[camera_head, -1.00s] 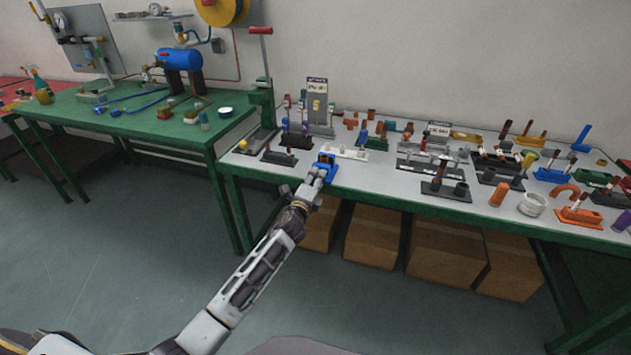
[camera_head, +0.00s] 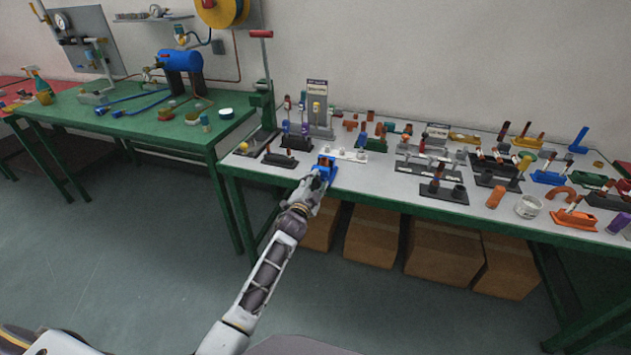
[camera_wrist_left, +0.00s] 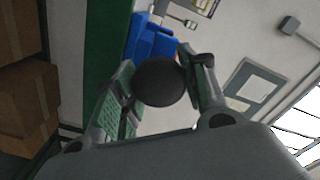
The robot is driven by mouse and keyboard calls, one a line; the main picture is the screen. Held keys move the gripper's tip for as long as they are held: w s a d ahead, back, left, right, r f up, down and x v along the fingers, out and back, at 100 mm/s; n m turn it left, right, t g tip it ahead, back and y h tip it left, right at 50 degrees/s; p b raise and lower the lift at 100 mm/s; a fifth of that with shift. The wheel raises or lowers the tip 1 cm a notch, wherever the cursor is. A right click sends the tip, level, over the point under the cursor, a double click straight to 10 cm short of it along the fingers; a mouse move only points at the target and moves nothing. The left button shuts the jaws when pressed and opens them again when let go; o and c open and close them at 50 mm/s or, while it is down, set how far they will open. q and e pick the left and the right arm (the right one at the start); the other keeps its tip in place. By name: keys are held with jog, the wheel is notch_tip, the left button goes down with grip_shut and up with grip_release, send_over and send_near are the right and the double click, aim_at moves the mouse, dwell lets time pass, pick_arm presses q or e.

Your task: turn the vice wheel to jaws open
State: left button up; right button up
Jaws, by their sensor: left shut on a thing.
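The blue vice (camera_head: 325,166) sits at the front edge of the white-topped bench, and part of it shows behind the wheel in the left wrist view (camera_wrist_left: 152,42). The dark round vice wheel (camera_wrist_left: 160,82) is between the two fingers of my left gripper (camera_wrist_left: 158,88), which is shut on it. In the head view my left gripper (camera_head: 318,182) reaches the front of the vice and hides the wheel. How far apart the vice jaws are, I cannot tell. My right gripper is not in view.
The bench (camera_head: 390,190) holds several coloured fittings and dark racks right of the vice. A green press with a red handle (camera_head: 261,34) stands to the left. Cardboard boxes (camera_head: 373,236) are under the bench. The floor in front is clear.

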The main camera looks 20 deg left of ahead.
pick_arm(q)
jog(key=shift+n, duration=0.5)
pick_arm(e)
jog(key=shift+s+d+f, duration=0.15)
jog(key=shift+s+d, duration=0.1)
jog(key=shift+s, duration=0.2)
pick_arm(q)
jog(key=o, duration=1)
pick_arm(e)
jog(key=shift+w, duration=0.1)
pick_arm(q)
jog(key=shift+o, duration=0.2)
jog(key=s, duration=1.2)
jog(key=shift+a, duration=0.2)
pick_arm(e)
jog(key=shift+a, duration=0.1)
